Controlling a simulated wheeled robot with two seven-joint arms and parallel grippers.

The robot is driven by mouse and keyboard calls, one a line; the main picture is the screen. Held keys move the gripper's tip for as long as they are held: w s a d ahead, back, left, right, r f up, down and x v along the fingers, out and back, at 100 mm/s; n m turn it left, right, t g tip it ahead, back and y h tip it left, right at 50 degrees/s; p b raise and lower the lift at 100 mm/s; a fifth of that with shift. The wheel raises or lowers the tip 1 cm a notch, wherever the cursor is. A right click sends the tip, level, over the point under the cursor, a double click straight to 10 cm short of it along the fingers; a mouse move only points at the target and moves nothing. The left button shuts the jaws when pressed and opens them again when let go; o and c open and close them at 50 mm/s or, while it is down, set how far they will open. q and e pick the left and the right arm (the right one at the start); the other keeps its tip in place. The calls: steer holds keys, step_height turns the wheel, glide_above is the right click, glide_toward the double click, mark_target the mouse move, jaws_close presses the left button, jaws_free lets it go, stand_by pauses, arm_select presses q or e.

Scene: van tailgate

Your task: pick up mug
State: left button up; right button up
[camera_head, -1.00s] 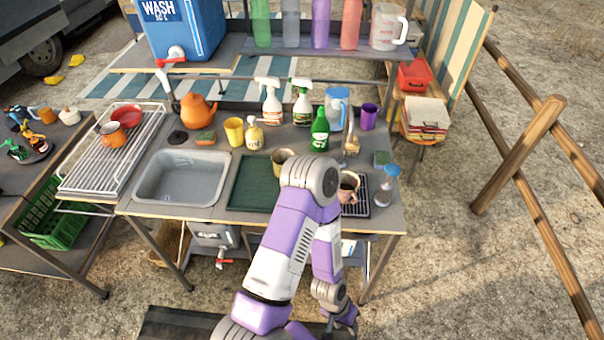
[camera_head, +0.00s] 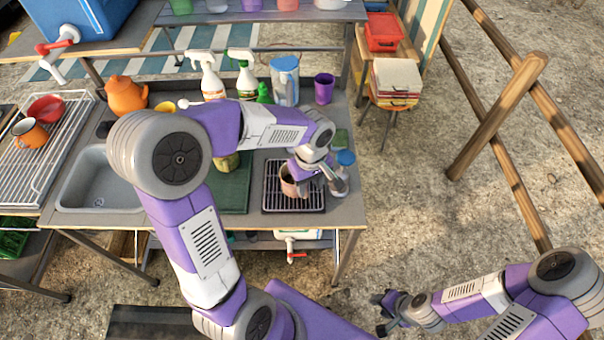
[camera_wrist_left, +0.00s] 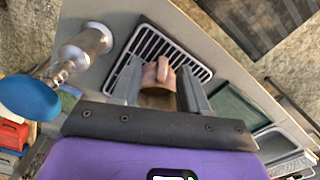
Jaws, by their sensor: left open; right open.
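A pinkish-tan mug (camera_head: 289,187) stands on a black drip rack (camera_head: 310,205) at the right end of the counter. In the left wrist view the mug (camera_wrist_left: 158,90) shows between my two fingers, its handle toward the top of the picture. My left gripper (camera_head: 312,182) is open at the mug; I cannot tell whether the fingers touch it. The left gripper's fingers (camera_wrist_left: 160,88) are spread in the wrist view. An orange mug (camera_head: 29,132) sits on the white dish rack at the left. My right gripper (camera_head: 384,313) is open, low over the ground, away from the counter.
A purple cup (camera_head: 324,88), a blue pitcher (camera_head: 285,80) and spray bottles (camera_head: 207,75) stand behind. A sink (camera_head: 98,190) and green mat (camera_head: 235,195) lie left.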

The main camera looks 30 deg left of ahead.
mark_target(306, 192)
arm_select(q)
steer(key=shift+a+f, duration=0.15)
steer(key=f, duration=0.2)
steer(key=f+b, duration=0.1)
steer(key=f, duration=0.1)
steer(key=f+b, duration=0.1)
steer(key=f, duration=0.1)
steer(key=shift+a+f, duration=0.4)
steer(key=shift+c, duration=0.4)
jaws_close()
